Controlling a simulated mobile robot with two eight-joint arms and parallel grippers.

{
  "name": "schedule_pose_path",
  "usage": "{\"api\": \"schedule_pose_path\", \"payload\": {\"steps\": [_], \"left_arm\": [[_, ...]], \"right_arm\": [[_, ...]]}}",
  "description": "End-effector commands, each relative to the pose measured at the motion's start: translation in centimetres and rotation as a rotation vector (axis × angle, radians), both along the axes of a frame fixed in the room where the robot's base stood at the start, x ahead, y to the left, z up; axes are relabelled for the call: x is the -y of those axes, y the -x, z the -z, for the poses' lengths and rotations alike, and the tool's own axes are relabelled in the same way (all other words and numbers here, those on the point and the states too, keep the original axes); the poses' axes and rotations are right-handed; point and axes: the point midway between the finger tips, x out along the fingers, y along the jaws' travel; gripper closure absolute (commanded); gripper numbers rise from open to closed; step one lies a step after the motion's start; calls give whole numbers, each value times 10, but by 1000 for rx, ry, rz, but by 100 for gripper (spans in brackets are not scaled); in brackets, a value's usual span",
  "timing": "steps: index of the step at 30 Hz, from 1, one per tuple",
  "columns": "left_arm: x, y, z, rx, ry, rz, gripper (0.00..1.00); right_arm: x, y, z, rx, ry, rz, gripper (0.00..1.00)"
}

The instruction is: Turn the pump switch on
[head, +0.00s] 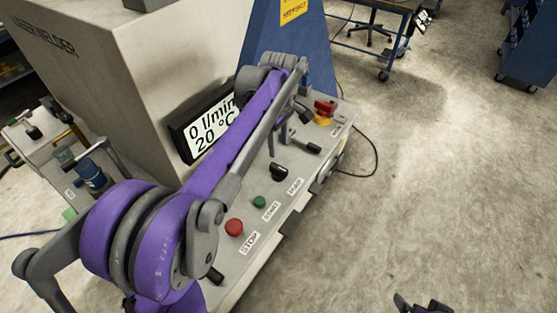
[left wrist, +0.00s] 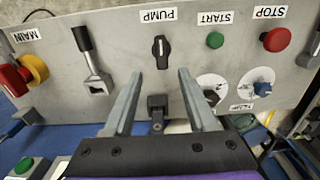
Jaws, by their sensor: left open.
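The pump switch (head: 278,172) is a black rotary knob on the grey control panel (head: 215,290), beside its PUMP label. In the left wrist view the pump switch (left wrist: 161,49) stands just beyond the fingertips, roughly centred between them, with its pale pointer line along the picture's vertical. My left gripper (left wrist: 160,74) is open and empty; its fingers appear apart from the knob. In the head view my purple left arm reaches over the panel and partly hides its hand. A small dark and purple part of my right arm shows at the bottom edge; its jaws are unclear.
A green START button (left wrist: 215,40) and red STOP button (left wrist: 277,39) are to one side of the knob. A black-handled lever (left wrist: 91,58) and red-yellow MAIN switch (left wrist: 24,72) are to the other. A display (head: 206,122) reads 0 l/min, 20 °C. Open floor lies right.

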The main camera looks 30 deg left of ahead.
Motion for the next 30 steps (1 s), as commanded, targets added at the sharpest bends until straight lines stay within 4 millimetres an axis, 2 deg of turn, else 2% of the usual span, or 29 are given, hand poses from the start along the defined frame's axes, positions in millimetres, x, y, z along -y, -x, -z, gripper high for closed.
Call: {"api": "schedule_pose_path", "payload": {"steps": [9, 15, 19, 27, 30], "left_arm": [[1, 0, 62, 1, 0, 3, 43], [1, 1, 87, 1, 0, 4, 43], [1, 1, 94, 2, 0, 4, 43], [1, 1, 95, 2, 0, 4, 43], [1, 1, 95, 2, 0, 4, 59]], "right_arm": [[0, 2, 5, -4, 0, 0, 0], [0, 3, 7, -5, 0, 0, 0], [0, 3, 7, -5, 0, 0, 0], [0, 3, 7, -5, 0, 0, 0], [0, 3, 7, -5, 0, 0, 0]]}}
